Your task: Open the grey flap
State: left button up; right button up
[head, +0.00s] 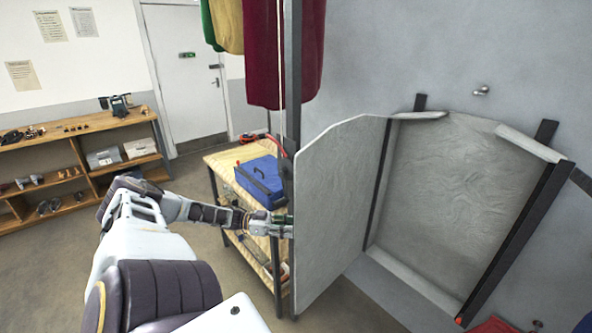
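The grey flap (335,205), a pale panel with sloped top corners, stands swung out from the wall. Its hinge side is along a dark upright at the recess's left edge. The shallow grey recess (455,190) beside it is exposed and looks empty. My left arm reaches in from the left, and my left gripper (284,226) is at the flap's free edge, on its outer side. The flap and gripper body hide the fingertips, so I cannot tell whether they touch or grip it. My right gripper is out of view.
A wooden table (228,160) with a blue case (262,180) stands behind my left forearm. A dark post (291,90) and hanging red clothes (262,55) are close to the flap's free edge. Shelves (75,155) line the left wall. Open floor lies between.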

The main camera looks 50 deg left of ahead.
pick_arm(q)
jog(key=v, duration=0.8)
jog(key=shift+a, duration=0.2)
jog(key=shift+s+f, duration=0.1)
jog(key=shift+s, duration=0.05)
